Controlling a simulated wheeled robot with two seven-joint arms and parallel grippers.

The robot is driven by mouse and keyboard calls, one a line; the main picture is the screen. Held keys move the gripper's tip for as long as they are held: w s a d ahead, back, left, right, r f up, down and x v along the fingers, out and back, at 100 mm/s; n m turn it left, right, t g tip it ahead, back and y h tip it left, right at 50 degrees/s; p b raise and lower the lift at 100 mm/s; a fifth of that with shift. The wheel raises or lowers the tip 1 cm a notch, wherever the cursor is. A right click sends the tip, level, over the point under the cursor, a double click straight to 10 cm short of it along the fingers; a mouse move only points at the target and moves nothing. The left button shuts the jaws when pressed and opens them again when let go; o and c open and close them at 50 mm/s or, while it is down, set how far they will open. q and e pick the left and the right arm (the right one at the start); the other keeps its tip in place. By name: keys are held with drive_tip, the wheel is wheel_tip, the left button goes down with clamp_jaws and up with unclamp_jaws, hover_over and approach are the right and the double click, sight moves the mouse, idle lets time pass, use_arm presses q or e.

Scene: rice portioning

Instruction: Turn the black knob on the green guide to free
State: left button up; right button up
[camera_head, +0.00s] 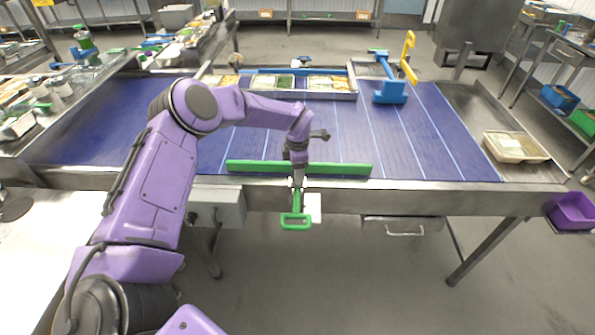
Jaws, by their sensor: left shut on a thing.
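The green guide (340,169) is a long bar lying across the near edge of the blue conveyor belt. A green loop handle (296,226) hangs below its middle, in front of the metal frame. My left gripper (297,183) points down at the middle of the guide, just above the handle. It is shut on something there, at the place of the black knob. The knob itself is hidden by the fingers, so its turn position cannot be seen. My right gripper is not in view.
The blue belt (410,140) is bare around the guide. A tray of food portions (345,95) and a blue stand (390,98) with a yellow part are farther back. A beige tub (515,147) is at right, a purple bin (572,212) lower right.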

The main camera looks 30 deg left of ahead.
use_arm(q)
drive_tip(key=shift+f+n+b, duration=0.2)
drive_tip(key=shift+n+b, duration=0.1)
drive_tip(key=shift+b, duration=0.2)
drive_tip(key=n+b, duration=0.6)
drive_tip(key=shift+f, duration=0.1)
drive_tip(key=n+b, duration=0.6)
drive_tip(key=n, duration=0.1)
drive_tip(key=shift+b, duration=0.3)
drive_tip(key=n+b, duration=0.4)
drive_tip(key=shift+n, duration=0.3)
drive_tip(key=n+b, duration=0.6)
drive_tip(key=n, duration=0.1)
drive_tip(key=shift+b, duration=0.4)
drive_tip(key=shift+r+n+b, duration=0.2)
drive_tip(key=shift+n+b, duration=1.3)
drive_tip(key=shift+n, duration=0.4)
